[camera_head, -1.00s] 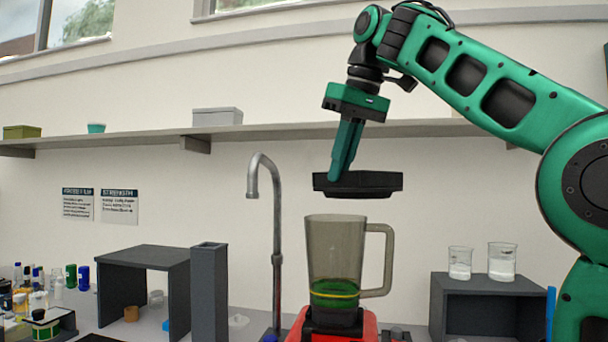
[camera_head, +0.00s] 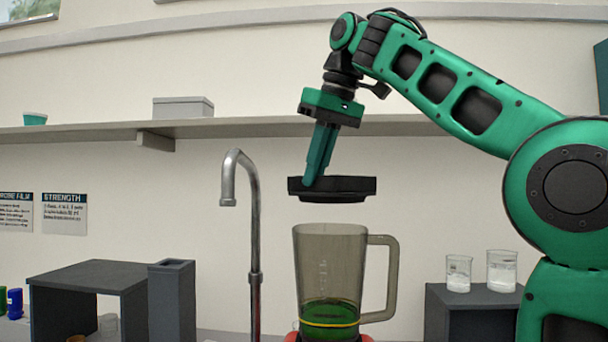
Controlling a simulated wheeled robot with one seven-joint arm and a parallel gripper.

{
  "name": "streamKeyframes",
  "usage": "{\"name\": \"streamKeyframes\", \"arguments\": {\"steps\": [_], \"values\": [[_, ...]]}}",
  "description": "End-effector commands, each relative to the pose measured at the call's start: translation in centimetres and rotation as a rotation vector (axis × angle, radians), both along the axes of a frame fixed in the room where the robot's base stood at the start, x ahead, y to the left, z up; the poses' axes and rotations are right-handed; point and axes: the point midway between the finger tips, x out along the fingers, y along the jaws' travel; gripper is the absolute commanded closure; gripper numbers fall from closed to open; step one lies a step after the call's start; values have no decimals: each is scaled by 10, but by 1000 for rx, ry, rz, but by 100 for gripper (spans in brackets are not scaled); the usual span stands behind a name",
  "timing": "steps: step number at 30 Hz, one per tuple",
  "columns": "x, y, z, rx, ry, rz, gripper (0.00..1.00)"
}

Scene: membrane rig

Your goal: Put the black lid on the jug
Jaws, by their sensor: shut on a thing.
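The jug (camera_head: 329,262) is clear grey with a handle on its right. It holds green liquid, and a yellow band circles it low down. It stands upright on a red base (camera_head: 366,338), mostly cut off by the picture's bottom edge. The black lid (camera_head: 338,188) is roughly level above the jug's open top, with a clear gap between them. The fingertips are partly hidden by the lid.
A curved metal tap (camera_head: 254,230) stands close left of the jug. A dark stand (camera_head: 90,280) and a tall dark box (camera_head: 172,300) are further left. Two glass beakers (camera_head: 501,271) stand on a dark shelf unit at right. A wall shelf (camera_head: 230,128) runs behind my gripper.

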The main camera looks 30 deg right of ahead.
Motion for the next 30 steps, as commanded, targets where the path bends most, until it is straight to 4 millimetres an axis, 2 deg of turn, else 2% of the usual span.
{"name": "streamKeyframes", "arguments": {"steps": [21, 30], "values": [[-1, 9, -48, 0, 1, 12, 100], [-1, 10, -62, 1, -1, 13, 100]]}}
